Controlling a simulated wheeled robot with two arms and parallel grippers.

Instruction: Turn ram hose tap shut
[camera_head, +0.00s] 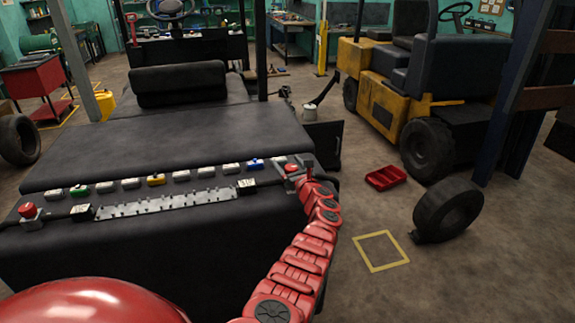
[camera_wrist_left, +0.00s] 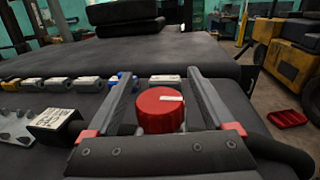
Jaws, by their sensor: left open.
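A round red tap knob (camera_wrist_left: 160,112) with a white pointer mark on its top sits between the two fingers of my left gripper (camera_wrist_left: 160,74). The pointer mark lies roughly sideways in the wrist view. Gaps show between the knob and both fingers. In the head view my left gripper (camera_head: 298,163) is at the right end of the dark bench, over that knob (camera_head: 291,169). A second red knob (camera_head: 28,210) stands at the bench's left end. A small label block (camera_wrist_left: 57,119) is left of the near knob; its text is too small to read.
A row of small blocks, including a yellow one (camera_head: 156,180) and a blue one (camera_head: 255,163), runs along the dark bench behind a pale metal strip (camera_head: 165,204). A yellow forklift (camera_head: 375,95) stands behind.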

